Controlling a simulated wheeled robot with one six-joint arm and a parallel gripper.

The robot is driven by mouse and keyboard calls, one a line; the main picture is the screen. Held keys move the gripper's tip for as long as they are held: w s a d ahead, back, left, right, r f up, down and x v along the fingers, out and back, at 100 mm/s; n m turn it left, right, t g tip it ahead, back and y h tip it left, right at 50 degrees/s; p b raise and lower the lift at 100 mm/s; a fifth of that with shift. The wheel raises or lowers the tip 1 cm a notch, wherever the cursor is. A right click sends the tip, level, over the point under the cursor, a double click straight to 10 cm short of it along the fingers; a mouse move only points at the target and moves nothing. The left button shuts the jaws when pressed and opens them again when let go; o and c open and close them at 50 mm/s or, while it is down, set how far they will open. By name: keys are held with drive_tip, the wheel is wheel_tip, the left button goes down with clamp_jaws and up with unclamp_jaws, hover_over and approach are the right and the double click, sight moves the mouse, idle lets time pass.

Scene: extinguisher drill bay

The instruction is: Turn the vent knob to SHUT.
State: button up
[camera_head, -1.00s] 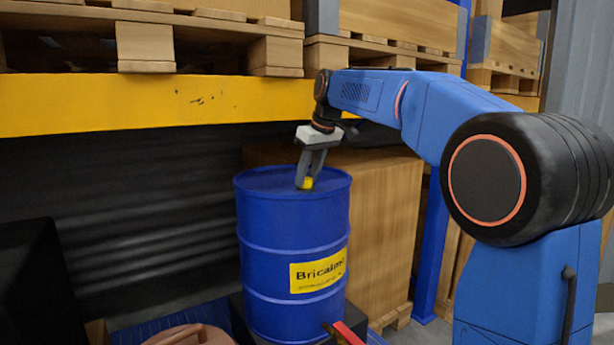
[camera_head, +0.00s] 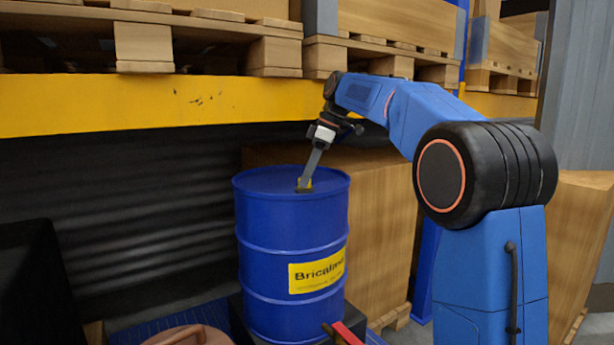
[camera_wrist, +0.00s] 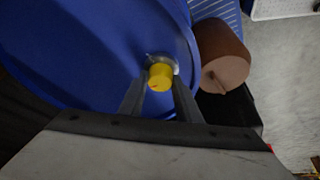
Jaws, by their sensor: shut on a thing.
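A blue drum (camera_head: 262,235) with a yellow label stands upright below the yellow rack beam. On its lid is a small yellow knob (camera_head: 304,184), which also shows in the wrist view (camera_wrist: 160,76) beside a shiny metal fitting on the lid. My gripper (camera_head: 304,180) reaches down from the upper right. Its two fingers (camera_wrist: 160,92) are shut around the knob, one on each side. Fingers partly hide the knob in the head view. No SHUT marking is readable in either view.
A yellow rack beam (camera_head: 150,103) with wooden pallets above runs close over the drum. A large cardboard box (camera_head: 385,215) stands behind and to the right. A brownish container (camera_head: 188,335) is low in front, and a dark object (camera_head: 40,285) is at the left.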

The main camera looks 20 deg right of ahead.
idle(0.3)
drive_tip(key=o, duration=1.1)
drive_tip(key=shift+c, duration=0.2)
drive_tip(key=v, duration=1.7)
drive_tip(key=shift+d, duration=0.15)
